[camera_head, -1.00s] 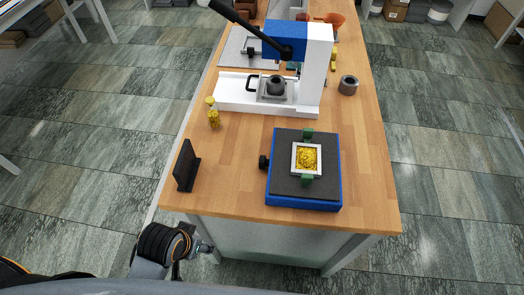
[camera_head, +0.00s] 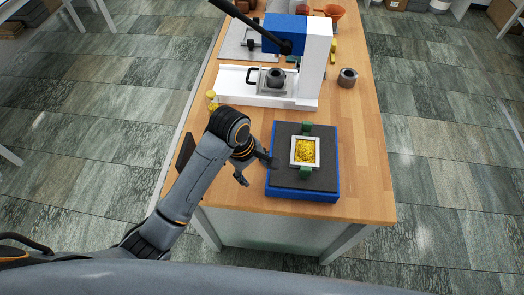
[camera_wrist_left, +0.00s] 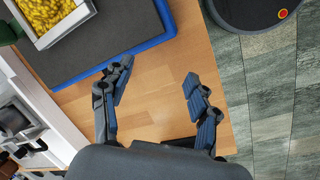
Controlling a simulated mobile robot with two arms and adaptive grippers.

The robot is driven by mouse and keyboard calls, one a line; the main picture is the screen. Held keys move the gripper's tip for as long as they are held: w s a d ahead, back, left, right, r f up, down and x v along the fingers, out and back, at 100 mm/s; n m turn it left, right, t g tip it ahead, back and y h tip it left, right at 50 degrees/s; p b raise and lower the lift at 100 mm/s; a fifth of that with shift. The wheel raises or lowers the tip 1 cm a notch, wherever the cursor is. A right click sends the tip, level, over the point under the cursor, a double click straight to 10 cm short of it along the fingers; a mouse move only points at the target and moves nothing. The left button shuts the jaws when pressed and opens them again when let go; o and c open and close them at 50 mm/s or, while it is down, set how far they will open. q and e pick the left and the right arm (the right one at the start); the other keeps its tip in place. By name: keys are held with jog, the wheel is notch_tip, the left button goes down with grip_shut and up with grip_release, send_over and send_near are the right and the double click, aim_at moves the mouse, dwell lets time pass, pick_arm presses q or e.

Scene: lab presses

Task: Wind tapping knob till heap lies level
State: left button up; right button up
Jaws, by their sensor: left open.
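The tapping device is a blue box (camera_head: 305,196) with a dark grey top at the front right of the table. On it a white square frame (camera_head: 293,160) sits between two green clamps (camera_head: 306,172) and holds a yellow grainy heap (camera_head: 306,150). The heap also shows in the left wrist view (camera_wrist_left: 62,32), top left. My left gripper (camera_head: 254,168) is at the box's left side, where the black knob is now hidden or merged with the dark fingers. In the wrist view its fingers (camera_wrist_left: 156,92) are spread, with bare wood between them. My right gripper is not in view.
A white and blue press (camera_head: 300,60) with a black lever stands behind the box. A grey ring (camera_head: 348,77) lies right of it. A black upright plate (camera_head: 185,150) stands left, partly behind my arm. A yellow piece (camera_head: 211,98) shows beyond my arm. The wood right of the box is clear.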

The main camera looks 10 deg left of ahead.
pick_arm(q)
jog(key=w+d+r+n+g+y, duration=0.1)
jog(key=w+r+n+y, duration=0.1)
jog(key=w+r+n, duration=0.6)
jog(key=f, duration=0.4)
jog(key=w+f+p, duration=0.1)
jog(key=f, duration=0.4)
jog(key=f+p, duration=0.1)
jog(key=f, duration=0.3)
jog(key=shift+w+f, duration=0.3)
jog(key=shift+f, duration=0.1)
jog(key=shift+c, duration=0.3)
